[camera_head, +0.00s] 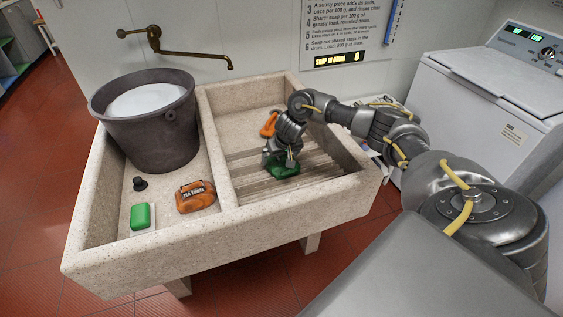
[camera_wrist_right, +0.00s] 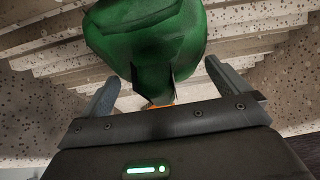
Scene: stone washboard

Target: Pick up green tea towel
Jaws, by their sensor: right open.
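The green tea towel (camera_head: 284,171) lies as a small bundle on the ribbed washboard (camera_head: 325,172) in the right basin of the stone sink. My right gripper (camera_head: 279,157) is directly above it, pointing down. In the right wrist view the green towel (camera_wrist_right: 150,45) fills the space in front of and between the fingers of my right gripper (camera_wrist_right: 162,75). The fingers stand wide apart, one on each side of the towel. Whether they touch it is unclear. My left gripper is not in view.
The left basin holds a dark bucket (camera_head: 152,128), an orange bundle labelled tea towel (camera_head: 195,197), a green block (camera_head: 140,216) and a small black plug (camera_head: 140,184). An orange item (camera_head: 269,125) lies behind my right gripper. A brass tap (camera_head: 185,53) overhangs; a white washing machine (camera_head: 480,110) stands right.

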